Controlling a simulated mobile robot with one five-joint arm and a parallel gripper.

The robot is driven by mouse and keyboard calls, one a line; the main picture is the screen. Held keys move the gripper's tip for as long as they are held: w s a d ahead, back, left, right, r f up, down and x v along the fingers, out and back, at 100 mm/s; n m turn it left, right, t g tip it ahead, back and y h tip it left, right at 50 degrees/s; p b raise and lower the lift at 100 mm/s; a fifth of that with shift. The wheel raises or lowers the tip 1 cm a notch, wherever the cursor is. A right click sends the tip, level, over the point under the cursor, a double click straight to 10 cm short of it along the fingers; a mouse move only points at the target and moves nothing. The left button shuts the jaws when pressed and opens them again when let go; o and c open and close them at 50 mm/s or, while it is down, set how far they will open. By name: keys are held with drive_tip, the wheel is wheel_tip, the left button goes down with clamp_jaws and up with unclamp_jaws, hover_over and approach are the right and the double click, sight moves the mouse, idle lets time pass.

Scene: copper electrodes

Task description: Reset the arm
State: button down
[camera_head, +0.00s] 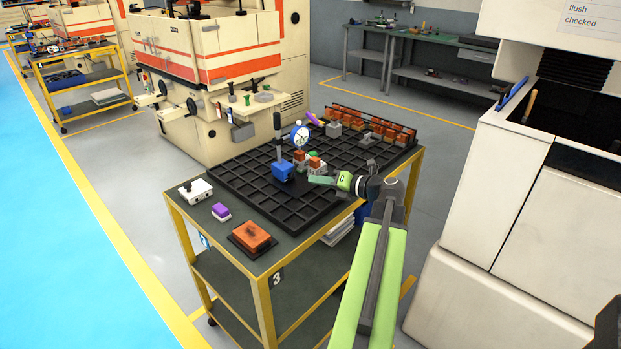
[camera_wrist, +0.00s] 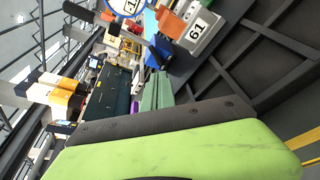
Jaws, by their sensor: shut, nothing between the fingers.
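My gripper (camera_head: 322,180) is at the end of my green arm, above the front right part of the black grid tray (camera_head: 226,178) on the yellow cart. Its fingers are together with nothing between them. They also show in the wrist view (camera_wrist: 157,92). Orange copper electrodes on grey holders (camera_head: 315,162) stand just behind the fingertips in the head view.
A blue-based dial gauge stand (camera_head: 283,170) is close left of the gripper. An orange block (camera_head: 251,237), a purple block (camera_head: 221,211) and a white box (camera_head: 195,190) lie at the cart's front left. A white machine (camera_head: 540,200) stands right.

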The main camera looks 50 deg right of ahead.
drive_tip(key=shift+s+d+f, duration=0.1)
drive_tip(key=shift+s+f, duration=0.1)
drive_tip(key=shift+s, duration=0.85)
